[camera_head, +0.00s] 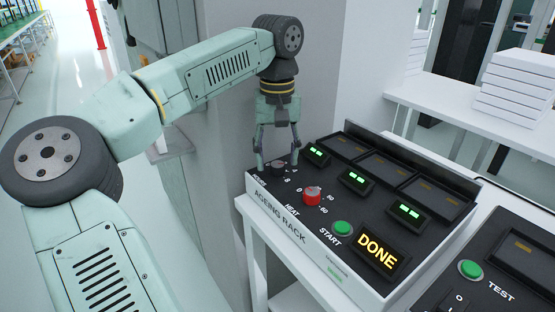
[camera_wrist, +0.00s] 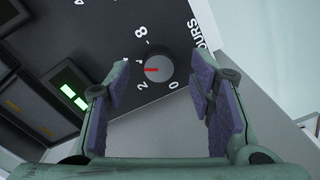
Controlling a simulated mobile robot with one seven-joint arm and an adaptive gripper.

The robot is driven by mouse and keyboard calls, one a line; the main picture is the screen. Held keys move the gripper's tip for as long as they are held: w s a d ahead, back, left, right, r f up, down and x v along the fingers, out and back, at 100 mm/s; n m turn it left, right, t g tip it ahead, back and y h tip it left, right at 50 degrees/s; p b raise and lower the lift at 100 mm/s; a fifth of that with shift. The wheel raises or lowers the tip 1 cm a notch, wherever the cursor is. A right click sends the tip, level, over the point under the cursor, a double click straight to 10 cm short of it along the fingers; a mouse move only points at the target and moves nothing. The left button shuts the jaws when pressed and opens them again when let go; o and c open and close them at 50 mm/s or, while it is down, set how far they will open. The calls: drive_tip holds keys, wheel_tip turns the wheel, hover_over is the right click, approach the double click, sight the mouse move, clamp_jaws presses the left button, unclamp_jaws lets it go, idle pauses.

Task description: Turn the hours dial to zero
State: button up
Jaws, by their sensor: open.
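The hours dial (camera_wrist: 158,72) is a round grey knob on the black top of the ageing rack (camera_head: 282,208). In the wrist view its red pointer mark points left, between the 2 and the 4. The 0 label lies at the lower right of the dial. The dial (camera_head: 278,169) also shows in the head view at the rack's far left corner. My gripper (camera_head: 278,155) points down over the dial, its fingers open. In the wrist view one finger stands on each side of the dial, with gaps showing; whether the tips reach its height is unclear.
The red heat dial (camera_head: 312,196), green start button (camera_head: 342,229) and lit DONE display (camera_head: 378,254) are on the same panel. Several green-lit displays (camera_head: 355,180) line its back. A grey pillar (camera_head: 222,180) stands close left. A test panel (camera_head: 505,270) is at the right.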

drive_tip(key=shift+f, duration=0.75)
drive_tip(key=shift+c, duration=0.4)
drive_tip(key=c, duration=1.1)
